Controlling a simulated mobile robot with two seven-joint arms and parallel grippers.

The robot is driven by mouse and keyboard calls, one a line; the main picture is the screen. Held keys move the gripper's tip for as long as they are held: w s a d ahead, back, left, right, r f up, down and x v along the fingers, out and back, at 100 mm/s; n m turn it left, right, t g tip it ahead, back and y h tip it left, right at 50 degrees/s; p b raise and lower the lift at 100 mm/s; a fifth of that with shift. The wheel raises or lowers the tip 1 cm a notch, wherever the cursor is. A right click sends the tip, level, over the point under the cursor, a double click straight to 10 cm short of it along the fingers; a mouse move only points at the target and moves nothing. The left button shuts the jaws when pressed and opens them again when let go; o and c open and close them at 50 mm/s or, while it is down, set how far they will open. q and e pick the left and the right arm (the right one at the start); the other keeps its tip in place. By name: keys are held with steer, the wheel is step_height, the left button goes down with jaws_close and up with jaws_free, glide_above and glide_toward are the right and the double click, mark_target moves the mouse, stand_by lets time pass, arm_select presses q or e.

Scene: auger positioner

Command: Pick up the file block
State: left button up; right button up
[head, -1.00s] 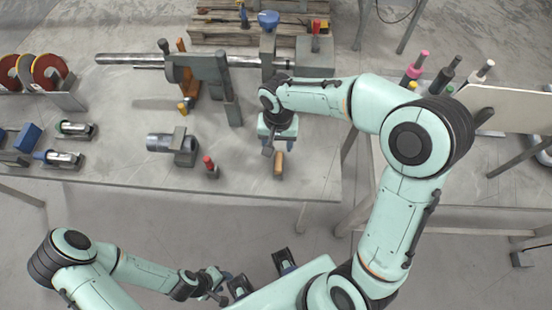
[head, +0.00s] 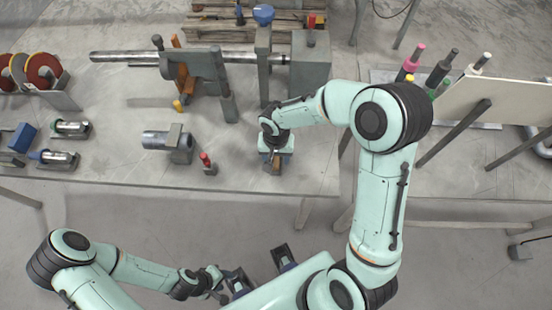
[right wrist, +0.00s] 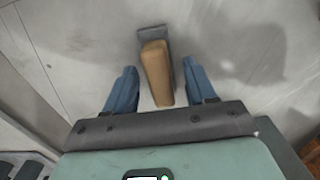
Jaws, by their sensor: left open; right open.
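The file block (right wrist: 156,72) shows in the right wrist view as a tan wooden handle with a grey metal piece (right wrist: 153,32) at its far end, lying on the grey table. My right gripper (right wrist: 162,88) is open, with one blue finger on each side of the handle and gaps between. In the head view my right gripper (head: 275,160) is over the front right part of the table and covers most of the block (head: 277,170). My left gripper (head: 222,288) is open and empty, low in front of the table, away from the block.
A small red-handled tool (head: 207,163) stands left of my right gripper. A grey metal cylinder in a holder (head: 168,143) is further left. The positioner with its long shaft (head: 130,56) stands at the back. The table's front edge is close to the block.

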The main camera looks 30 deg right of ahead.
jaws_close()
arm_select(q)
steer(key=shift+w+r+p, duration=0.3)
steer(key=shift+r+p, duration=0.2)
steer(key=shift+r, duration=0.1)
steer(key=shift+w+r+p, duration=0.25)
steer(key=shift+r+p, duration=0.25)
steer(key=shift+r, duration=0.05)
arm_select(e)
step_height(320, 180, up, 20)
steer(key=c, duration=0.9)
jaws_free()
